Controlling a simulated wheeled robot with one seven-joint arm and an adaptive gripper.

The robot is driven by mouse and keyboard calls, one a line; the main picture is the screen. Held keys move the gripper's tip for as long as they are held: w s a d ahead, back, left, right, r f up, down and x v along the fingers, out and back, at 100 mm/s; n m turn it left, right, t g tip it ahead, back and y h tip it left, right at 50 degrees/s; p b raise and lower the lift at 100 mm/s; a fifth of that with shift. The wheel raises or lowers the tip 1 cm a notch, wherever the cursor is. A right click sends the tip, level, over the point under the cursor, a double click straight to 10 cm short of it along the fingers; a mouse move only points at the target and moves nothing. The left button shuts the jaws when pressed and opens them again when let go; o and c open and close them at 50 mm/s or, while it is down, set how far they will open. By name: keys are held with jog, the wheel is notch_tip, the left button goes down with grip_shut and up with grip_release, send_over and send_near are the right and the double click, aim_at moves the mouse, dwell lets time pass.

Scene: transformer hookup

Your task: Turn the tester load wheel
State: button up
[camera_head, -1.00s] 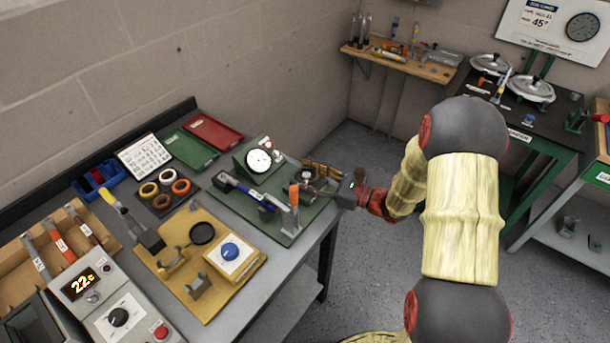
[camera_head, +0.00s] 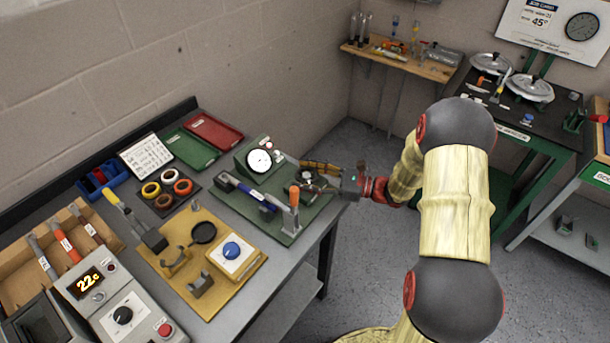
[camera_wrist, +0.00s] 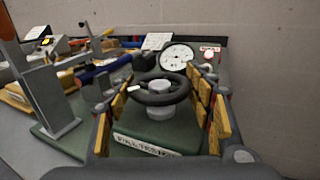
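The tester load wheel is a dark round handwheel (camera_wrist: 160,88) on a grey hub, on a green base labelled "PULL TESTER" (camera_wrist: 145,144). In the wrist view the wheel sits between the two yellow-padded fingers of my gripper (camera_wrist: 167,100), with a gap on the right side. The left finger is close to the wheel's rim; I cannot tell whether they touch. My gripper (camera_head: 325,175) is open at the right end of the tester in the head view, where the wheel is small and partly hidden. The tester's round white dial (camera_wrist: 178,57) stands behind the wheel.
A yellow board (camera_head: 217,285) lies at the front. A wall (camera_wrist: 275,70) rises on the right in the wrist view. The floor right of the bench is clear.

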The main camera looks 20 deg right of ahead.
jog(key=o, duration=0.4)
jog(key=shift+o, duration=0.2)
jog(key=v, duration=1.2)
dwell(1.1)
